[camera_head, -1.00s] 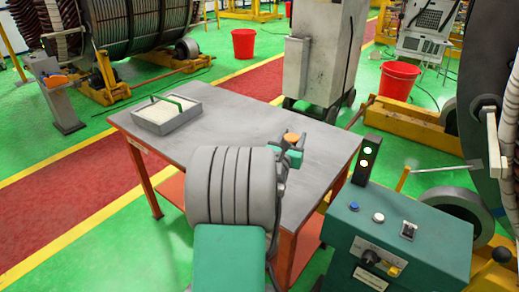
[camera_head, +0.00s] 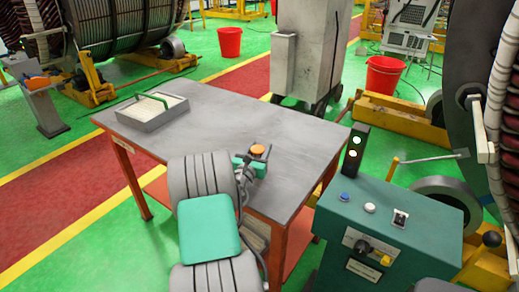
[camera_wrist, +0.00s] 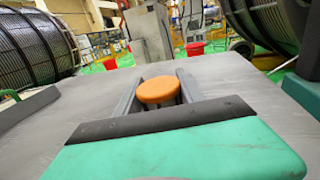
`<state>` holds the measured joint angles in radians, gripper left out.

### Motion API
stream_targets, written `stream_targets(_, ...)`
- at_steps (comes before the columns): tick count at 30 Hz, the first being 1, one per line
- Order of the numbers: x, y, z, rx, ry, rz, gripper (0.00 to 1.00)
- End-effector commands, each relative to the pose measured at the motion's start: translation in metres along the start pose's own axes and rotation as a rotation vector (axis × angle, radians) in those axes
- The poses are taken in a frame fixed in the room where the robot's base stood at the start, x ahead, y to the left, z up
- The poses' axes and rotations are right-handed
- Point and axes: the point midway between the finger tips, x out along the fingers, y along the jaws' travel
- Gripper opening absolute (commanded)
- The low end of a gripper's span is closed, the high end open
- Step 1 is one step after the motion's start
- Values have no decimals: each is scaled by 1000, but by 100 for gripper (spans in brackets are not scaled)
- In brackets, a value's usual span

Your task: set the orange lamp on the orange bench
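The orange lamp (camera_head: 258,150) shows as a round orange cap. In the wrist view the orange lamp (camera_wrist: 157,91) sits between the two grey fingers. My gripper (camera_head: 252,160) is closed around it, and the fingers appear to touch its sides. The lamp's lower part is hidden by the gripper. The orange bench (camera_head: 225,115) has a grey top and orange legs. My gripper holds the lamp over the near right part of this top. I cannot tell whether the lamp's base touches the top.
A grey tray (camera_head: 121,118) with pale contents and a green handle stands at the bench's far left. A teal control box (camera_head: 325,210) with a signal post (camera_head: 354,150) stands right of the bench. The middle of the top is clear.

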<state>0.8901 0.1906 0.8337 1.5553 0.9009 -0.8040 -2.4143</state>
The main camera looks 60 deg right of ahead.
Motion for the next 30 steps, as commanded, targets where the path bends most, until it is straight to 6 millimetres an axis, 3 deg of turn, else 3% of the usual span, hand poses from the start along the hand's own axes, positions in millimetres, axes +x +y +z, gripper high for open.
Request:
stream_targets(8, 0, 0, 0, 0, 1, 0, 67)
stream_targets(17, -3, 0, 2, -1, 2, 1, 67)
stream_targets(20, -18, 2, 0, -1, 3, 4, 67)
stream_targets(30, -101, 2, 0, -1, 3, 5, 67)
